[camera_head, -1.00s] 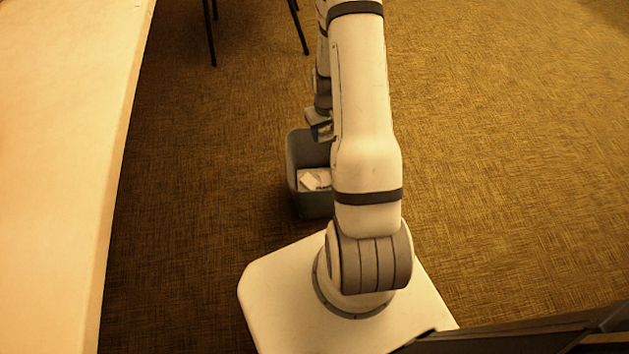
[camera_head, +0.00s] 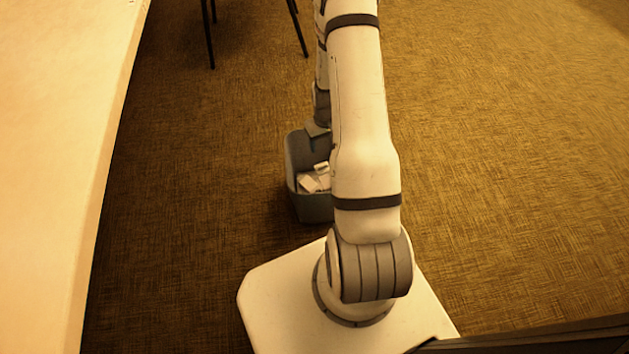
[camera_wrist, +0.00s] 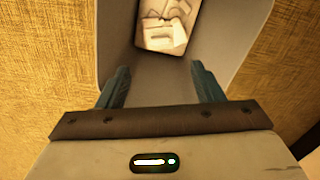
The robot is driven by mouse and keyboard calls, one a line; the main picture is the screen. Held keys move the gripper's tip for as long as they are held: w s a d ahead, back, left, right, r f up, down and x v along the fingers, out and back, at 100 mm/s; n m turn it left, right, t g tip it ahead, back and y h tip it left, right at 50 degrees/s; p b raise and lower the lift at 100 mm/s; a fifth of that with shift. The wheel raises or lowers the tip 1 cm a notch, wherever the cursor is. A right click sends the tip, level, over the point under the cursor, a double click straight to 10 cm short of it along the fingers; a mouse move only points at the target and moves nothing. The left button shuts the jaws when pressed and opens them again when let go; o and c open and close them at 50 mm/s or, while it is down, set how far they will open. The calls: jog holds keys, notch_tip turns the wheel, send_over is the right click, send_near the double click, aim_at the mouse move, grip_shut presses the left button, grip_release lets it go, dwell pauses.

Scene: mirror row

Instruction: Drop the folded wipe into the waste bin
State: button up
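The waste bin (camera_head: 306,205) is a grey open-topped container on the carpet, partly hidden behind my arm. White folded pieces (camera_head: 314,180) lie inside it. The wrist view shows the bin (camera_wrist: 222,50) with a pale crumpled and folded heap (camera_wrist: 165,25) at its bottom. I cannot tell for sure which piece is the folded wipe. My gripper (camera_wrist: 160,86) is over the bin, its two fingers spread apart with nothing between them. In the head view my gripper (camera_head: 317,130) shows at the bin's far rim, its fingertips hidden.
A long pale tabletop (camera_head: 60,150) runs along the left. Thin dark chair legs (camera_head: 209,40) stand at the top. A dark edge (camera_head: 540,338) crosses the lower right. The carpet (camera_head: 510,170) on the right is clear.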

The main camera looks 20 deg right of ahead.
jog(key=shift+o, duration=1.1)
notch_tip(320, 180, up, 8)
jog(key=p, duration=0.2)
jog(key=shift+f, duration=0.1)
